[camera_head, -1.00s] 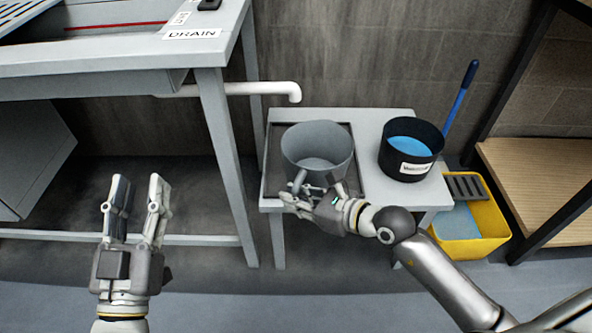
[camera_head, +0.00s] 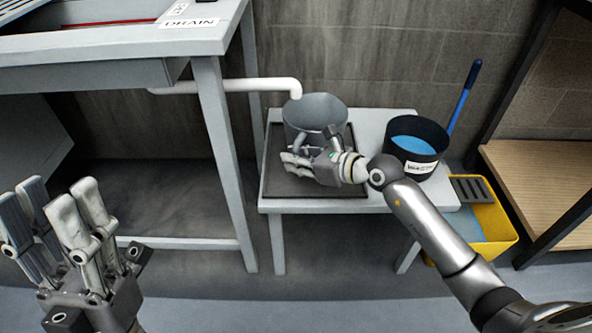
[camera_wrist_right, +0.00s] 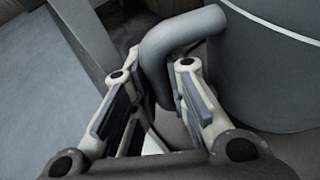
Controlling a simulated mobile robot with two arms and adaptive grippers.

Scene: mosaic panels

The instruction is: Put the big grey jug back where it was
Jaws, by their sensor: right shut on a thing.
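The big grey jug (camera_head: 316,108) is over the back of a dark tray (camera_head: 352,187) on the small grey table, just below the open end of the white drain pipe (camera_head: 230,86). My right gripper (camera_head: 318,155) is in front of it and shut on its handle. The wrist view shows the curved grey handle (camera_wrist_right: 180,38) between the fingers and the jug's wall (camera_wrist_right: 262,70) to the right. The gripper hides the jug's lower front, so I cannot tell whether its base touches the tray. My left gripper (camera_head: 48,200) is open and empty at lower left.
A black bucket (camera_head: 413,163) with blue liquid and a label stands on the table (camera_head: 385,203) right of the jug. A yellow mop bucket (camera_head: 495,228) with a blue handle (camera_head: 463,95) is beyond it. The sink bench (camera_head: 219,140) is left, a wooden shelf (camera_head: 540,180) right.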

